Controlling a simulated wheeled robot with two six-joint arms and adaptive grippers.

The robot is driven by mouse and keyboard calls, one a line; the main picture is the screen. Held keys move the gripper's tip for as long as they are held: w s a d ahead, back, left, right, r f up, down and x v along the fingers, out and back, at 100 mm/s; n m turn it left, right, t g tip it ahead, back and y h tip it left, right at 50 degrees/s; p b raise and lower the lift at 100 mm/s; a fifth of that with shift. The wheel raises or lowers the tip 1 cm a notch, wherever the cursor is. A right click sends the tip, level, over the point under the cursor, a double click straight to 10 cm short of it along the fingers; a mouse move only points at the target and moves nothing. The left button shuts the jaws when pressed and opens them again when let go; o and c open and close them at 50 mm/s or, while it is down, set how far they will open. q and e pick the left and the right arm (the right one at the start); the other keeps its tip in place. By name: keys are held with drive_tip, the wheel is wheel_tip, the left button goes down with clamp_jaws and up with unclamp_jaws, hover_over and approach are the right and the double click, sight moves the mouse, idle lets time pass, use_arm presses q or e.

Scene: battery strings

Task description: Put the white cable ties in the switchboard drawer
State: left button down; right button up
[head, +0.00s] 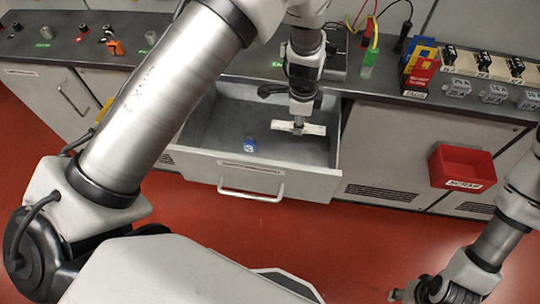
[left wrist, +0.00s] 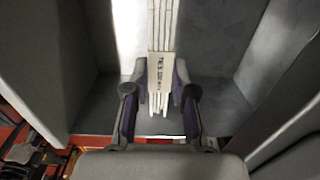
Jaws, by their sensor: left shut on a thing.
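The white cable ties (head: 313,129) are a flat bundle with a printed band. My left gripper (head: 299,122) is shut on them and holds them level inside the outline of the open drawer (head: 262,183). How far they are above the drawer floor I cannot tell. In the left wrist view the bundle (left wrist: 162,35) sits between the two fingertips (left wrist: 162,88), with grey drawer walls around it. The drawer is pulled out of the grey bench, and its front label is too small to read.
A blue roll (head: 250,146) lies on the drawer floor, left of the ties. A red scrap bin (head: 462,167) hangs on the cabinet front to the right. The bench top (head: 205,52) carries wires, a red box (head: 421,76) and several small devices. The red floor in front is clear.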

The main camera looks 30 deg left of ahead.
use_arm(q)
hover_over(292, 153)
wheel_tip(292, 153, down, 5)
wheel_tip(292, 153, down, 7)
drive_tip(key=shift+f, duration=0.1)
drive_tip(key=shift+d+f, duration=0.1)
drive_tip(key=shift+f, duration=0.05)
drive_tip(key=c, duration=1)
unclamp_jaws()
drive_tip(key=shift+o, duration=0.2)
wheel_tip(292, 153, up, 12)
drive_tip(key=shift+r, duration=0.2)
